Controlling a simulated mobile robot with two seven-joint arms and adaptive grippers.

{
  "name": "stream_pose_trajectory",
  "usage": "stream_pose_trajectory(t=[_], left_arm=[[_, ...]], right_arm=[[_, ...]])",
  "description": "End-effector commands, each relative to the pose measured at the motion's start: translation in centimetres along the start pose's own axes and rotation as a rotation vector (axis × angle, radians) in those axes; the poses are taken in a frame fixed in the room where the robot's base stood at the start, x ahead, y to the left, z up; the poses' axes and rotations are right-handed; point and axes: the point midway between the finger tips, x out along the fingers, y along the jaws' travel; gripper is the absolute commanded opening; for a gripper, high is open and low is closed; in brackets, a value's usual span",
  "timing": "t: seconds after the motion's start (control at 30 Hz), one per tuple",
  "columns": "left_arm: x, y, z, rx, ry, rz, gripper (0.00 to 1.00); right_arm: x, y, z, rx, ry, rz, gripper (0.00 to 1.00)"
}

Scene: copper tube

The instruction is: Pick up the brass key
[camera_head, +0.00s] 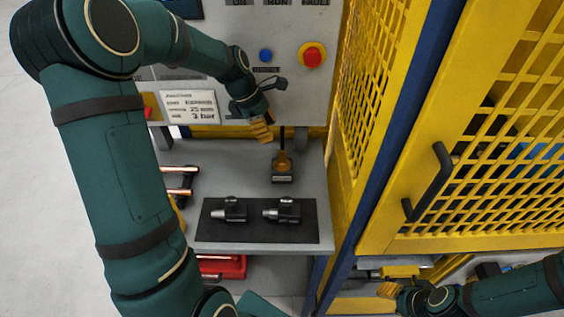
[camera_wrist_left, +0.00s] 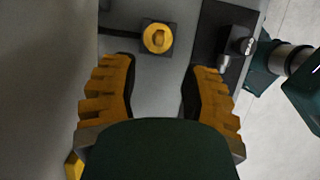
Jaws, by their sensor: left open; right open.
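The brass key (camera_head: 283,161) is at a small dark block (camera_head: 283,178) on the grey bench, below the control panel. In the left wrist view the brass key (camera_wrist_left: 158,38) shows as a round yellow-brass piece on a square dark block (camera_wrist_left: 146,49). My left gripper (camera_head: 262,133) is above and slightly left of the key in the head view, pointing down. In the wrist view it is open (camera_wrist_left: 156,75), its yellow fingers apart and empty, with the key beyond the fingertips. My right gripper (camera_head: 388,290) is low at the right, small and partly hidden by its arm.
A dark mat (camera_head: 262,234) holds two black-and-silver fittings (camera_head: 288,210). Copper tubes (camera_head: 179,181) lie at the bench's left edge. The panel has a red button (camera_head: 312,55). A yellow mesh guard (camera_head: 500,150) with a black handle stands right. A red box (camera_head: 222,266) is below.

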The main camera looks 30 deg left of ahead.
Motion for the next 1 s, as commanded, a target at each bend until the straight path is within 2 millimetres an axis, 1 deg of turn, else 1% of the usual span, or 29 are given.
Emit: stream_pose_trajectory(t=[0.03,0.1,0.2,0.47,0.7,0.83,1.0], left_arm=[[1.3,-0.1,-0.1,0.0,0.0,-0.005,0.46],[2.5,-0.1,-0.1,0.0,0.0,-0.005,0.46],[3.8,0.0,0.0,0.0,0.0,-0.002,0.46],[5.6,-0.1,0.0,0.0,0.0,-0.003,0.46],[9.0,-0.2,0.0,0.0,0.0,-0.003,0.46],[9.9,-0.2,0.1,0.001,0.0,-0.001,0.46],[10.1,-0.1,0.1,0.001,0.0,0.001,0.46]], right_arm=[[0.2,0.0,0.0,0.0,0.0,0.0,0.47],[0.3,0.1,0.0,-0.001,0.0,0.0,0.47],[0.4,0.1,0.0,-0.001,0.0,0.0,0.47],[0.5,0.1,0.0,-0.001,0.0,0.001,0.47],[0.6,0.1,0.1,-0.001,0.0,0.001,0.47],[0.6,0.2,0.1,-0.001,0.0,0.001,0.47],[0.6,0.2,0.1,-0.001,0.0,0.001,0.47]])
